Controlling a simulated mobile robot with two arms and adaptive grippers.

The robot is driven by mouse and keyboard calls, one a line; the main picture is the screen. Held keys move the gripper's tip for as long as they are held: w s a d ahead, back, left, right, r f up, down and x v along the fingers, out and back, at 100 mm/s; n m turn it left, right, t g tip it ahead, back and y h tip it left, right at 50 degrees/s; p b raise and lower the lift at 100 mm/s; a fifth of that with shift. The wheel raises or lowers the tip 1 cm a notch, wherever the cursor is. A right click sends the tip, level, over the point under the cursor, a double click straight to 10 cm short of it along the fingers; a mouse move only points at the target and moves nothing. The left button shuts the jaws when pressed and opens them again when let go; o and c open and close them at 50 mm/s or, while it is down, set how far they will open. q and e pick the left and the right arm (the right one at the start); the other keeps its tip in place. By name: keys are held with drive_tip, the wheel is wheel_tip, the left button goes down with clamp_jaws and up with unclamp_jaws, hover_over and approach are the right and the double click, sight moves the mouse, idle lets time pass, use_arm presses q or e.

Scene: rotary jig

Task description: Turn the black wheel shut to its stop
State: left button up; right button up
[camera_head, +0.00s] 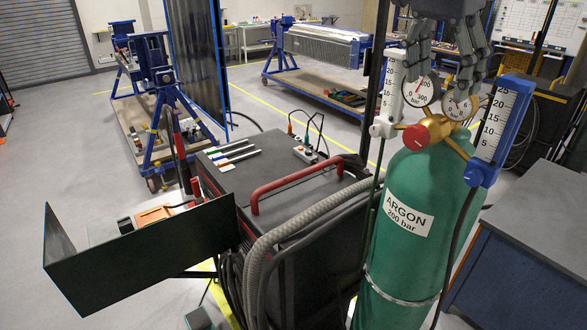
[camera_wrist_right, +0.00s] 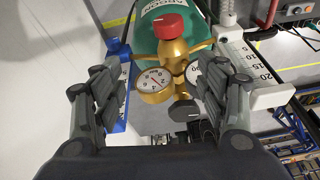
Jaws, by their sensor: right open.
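A black wheel (camera_wrist_right: 186,110) shows in the right wrist view, below the brass regulator and its two round gauges. In the head view I cannot make it out behind my gripper and the gauges. The regulator (camera_head: 459,143) sits on top of the green argon cylinder (camera_head: 412,195) and has a red knob (camera_head: 416,137), also seen in the wrist view (camera_wrist_right: 172,27). My right gripper (camera_head: 440,80) is open above the regulator. In the wrist view its fingers (camera_wrist_right: 160,85) stand apart, left and right of the gauges and wheel; I see no grip. My left gripper is out of view.
A white flow tube (camera_head: 390,95) and a blue-framed flow tube (camera_head: 492,130) flank the regulator closely. A dark welding cart (camera_head: 285,175) with a red handle and thick hoses stands left of the cylinder. A grey-topped bench (camera_head: 540,220) is at right.

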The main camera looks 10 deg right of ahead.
drive_tip(key=w+a+f+n+y, duration=0.1)
drive_tip(key=a+f+y, duration=0.2)
drive_tip(key=a+f, duration=0.5)
drive_tip(key=w+a+f+y, duration=0.2)
drive_tip(key=a+f, duration=0.7)
drive_tip(key=a, duration=0.5)
drive_tip(key=shift+a+f+n+g+y, duration=0.2)
drive_tip(key=shift+n+g+y, duration=0.2)
drive_tip(key=shift+y, duration=0.1)
drive_tip(key=shift+w, duration=0.1)
drive_tip(key=shift+c, duration=0.8)
